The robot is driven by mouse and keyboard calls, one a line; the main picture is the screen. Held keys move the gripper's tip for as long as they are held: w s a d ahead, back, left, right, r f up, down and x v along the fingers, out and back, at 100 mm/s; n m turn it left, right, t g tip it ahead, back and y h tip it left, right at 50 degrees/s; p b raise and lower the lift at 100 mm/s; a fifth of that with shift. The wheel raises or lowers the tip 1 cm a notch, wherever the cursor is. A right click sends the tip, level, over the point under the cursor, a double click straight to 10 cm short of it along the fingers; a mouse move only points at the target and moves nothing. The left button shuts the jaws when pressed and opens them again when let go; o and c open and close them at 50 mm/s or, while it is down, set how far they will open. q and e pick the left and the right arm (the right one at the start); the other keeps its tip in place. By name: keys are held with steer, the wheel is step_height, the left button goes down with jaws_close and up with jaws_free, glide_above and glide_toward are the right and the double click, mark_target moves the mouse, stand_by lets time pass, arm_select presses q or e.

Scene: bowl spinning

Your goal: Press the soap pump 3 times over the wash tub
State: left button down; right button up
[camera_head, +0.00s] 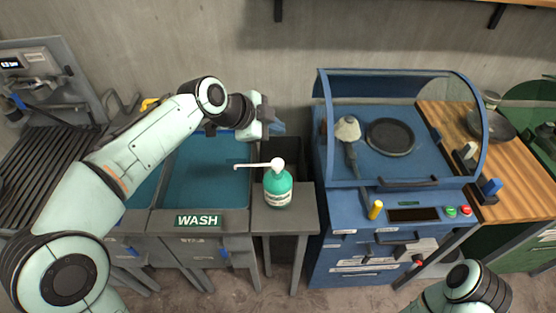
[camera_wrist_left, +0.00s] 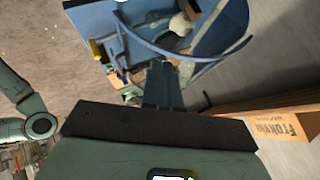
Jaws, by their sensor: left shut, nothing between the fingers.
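The soap pump (camera_head: 278,187) is a teal bottle with a white label and a white pump head. It stands upright on a small grey stand, and its long spout points left over the edge of the wash tub (camera_head: 187,221), a basin of blue water labelled WASH. My left gripper (camera_head: 279,128) is shut and empty, raised behind and above the pump, apart from it. In the left wrist view the shut fingers (camera_wrist_left: 162,85) show with nothing between them. Of my right arm only a link shows at the bottom right of the head view; its gripper is out of view.
A blue machine (camera_head: 390,150) with a clear curved hood stands right of the pump, close to it. A wooden counter (camera_head: 500,160) with a dark pan is farther right. A grey drain rack (camera_head: 40,160) is at the left. A wall shelf (camera_wrist_left: 275,130) shows in the wrist view.

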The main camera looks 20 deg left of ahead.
arm_select(q)
steer(key=b, duration=0.5)
glide_above(280, 161)
steer(key=s+a, duration=0.1)
steer(key=s, duration=0.1)
steer(key=f, duration=0.8)
steer(key=shift+w+f, duration=0.15)
steer(key=shift+w, duration=0.1)
steer(key=shift+f+b, duration=0.3)
steer(key=shift+b, duration=0.25)
arm_select(e)
step_height(280, 161, down, 7)
steer(key=s, duration=0.3)
arm_select(q)
steer(key=shift+f+b, duration=0.35)
steer(key=shift+b, duration=0.1)
arm_select(e)
steer(key=shift+s+f, duration=0.1)
steer(key=shift+f, duration=0.3)
